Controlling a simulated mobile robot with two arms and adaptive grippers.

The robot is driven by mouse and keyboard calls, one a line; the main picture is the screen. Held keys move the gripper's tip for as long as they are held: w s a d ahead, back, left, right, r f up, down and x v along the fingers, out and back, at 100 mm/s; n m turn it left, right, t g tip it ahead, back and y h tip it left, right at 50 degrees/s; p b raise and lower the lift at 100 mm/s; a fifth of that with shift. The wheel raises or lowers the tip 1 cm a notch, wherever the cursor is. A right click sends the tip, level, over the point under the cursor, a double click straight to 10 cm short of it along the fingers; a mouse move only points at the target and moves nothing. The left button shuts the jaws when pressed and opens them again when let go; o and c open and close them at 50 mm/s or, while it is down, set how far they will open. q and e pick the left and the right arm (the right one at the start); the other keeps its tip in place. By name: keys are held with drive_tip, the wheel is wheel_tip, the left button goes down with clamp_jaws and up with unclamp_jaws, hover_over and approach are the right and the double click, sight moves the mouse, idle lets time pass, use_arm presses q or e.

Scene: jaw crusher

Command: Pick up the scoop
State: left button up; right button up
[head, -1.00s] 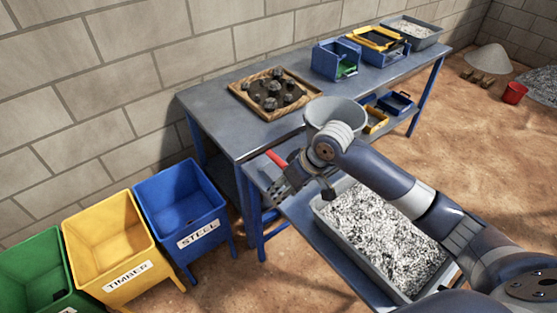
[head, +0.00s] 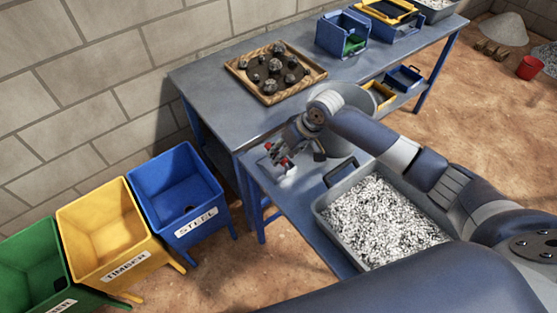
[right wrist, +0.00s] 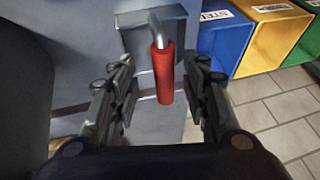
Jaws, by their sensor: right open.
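The scoop has a red handle (right wrist: 164,78) on a bent metal shank. In the right wrist view the handle lies between the two fingers of my right gripper (right wrist: 161,88), with a gap on each side. The grey, box-like shape at the shank's end looks like the scoop's pan. In the head view my right gripper (head: 279,156) is over the near bench, left of the tray of gravel. Red bits of the handle show there, partly hidden by the fingers. My right gripper is open. My left gripper is out of view.
A grey tray of gravel (head: 323,212) stands right of the gripper on the lower bench. A grey bowl (head: 359,99) is behind my wrist. A wooden tray of rocks (head: 240,82) lies on the higher table. The steel bin (head: 152,188) and timber bin (head: 88,218) stand left.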

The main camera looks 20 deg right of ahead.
drive_tip(key=shift+a+f, duration=0.35)
drive_tip(key=shift+f, duration=0.2)
drive_tip(key=shift+a+f, duration=0.3)
drive_tip(key=shift+f, duration=0.25)
drive_tip(key=shift+w+f, duration=0.15)
drive_tip(key=shift+w, duration=0.05)
clamp_jaws()
drive_tip(key=shift+d, duration=0.1)
